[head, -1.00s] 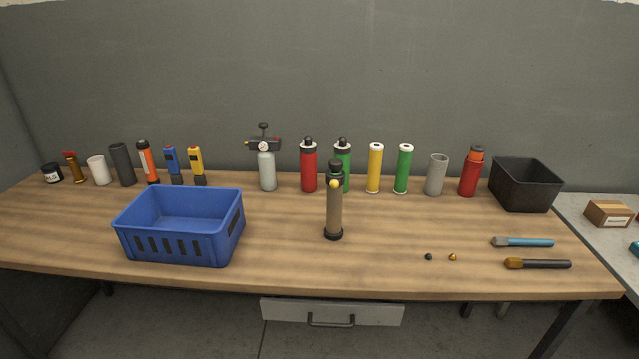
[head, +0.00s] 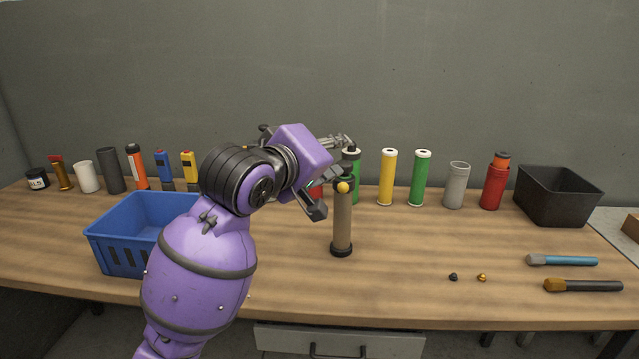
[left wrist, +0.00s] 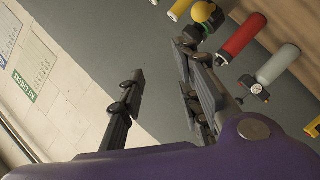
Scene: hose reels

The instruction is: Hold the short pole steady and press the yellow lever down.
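The short pole (head: 342,222) stands upright on the table, tan with a black base and a dark top. The yellow lever shows as a round yellow knob (head: 343,187) near its top. What looks like the same knob is at the upper edge of the left wrist view (left wrist: 206,13). My left gripper (head: 331,176) is just left of the pole's top, fingers spread and empty. Its open fingers also show in the left wrist view (left wrist: 162,80), with nothing between them. I cannot tell whether it touches the pole. My right gripper is not in view.
A blue crate (head: 108,242) stands left, partly behind my arm. Behind the pole is a row of cylinders, including a green one (head: 351,165) and a yellow one (head: 387,178). A black bin (head: 560,200) stands at the back right. Two brushes (head: 575,260) (head: 590,286) lie at right.

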